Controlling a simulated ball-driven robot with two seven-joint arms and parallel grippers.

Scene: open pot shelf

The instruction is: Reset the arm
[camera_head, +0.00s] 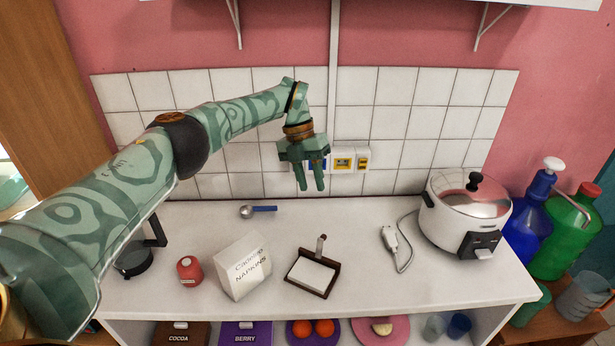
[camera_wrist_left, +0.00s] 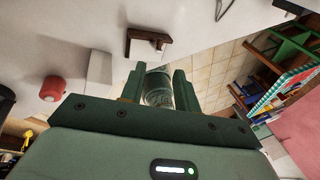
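My left gripper (camera_head: 311,188) hangs over the back of the white counter (camera_head: 350,225), in front of the tiled wall, fingers pointing down. In the head view its two fingers are apart with no object seen between them. My left arm (camera_head: 120,190) reaches in from the left, bent at the elbow. My right gripper is not in view.
On the counter are a red jar (camera_head: 190,270), a napkin box (camera_head: 243,268), a dark-framed holder (camera_head: 312,275), a blue-handled spoon (camera_head: 259,210), a cable plug (camera_head: 389,238) and a white cooker (camera_head: 466,215). Bottles (camera_head: 563,235) stand at the right. Brackets hang above.

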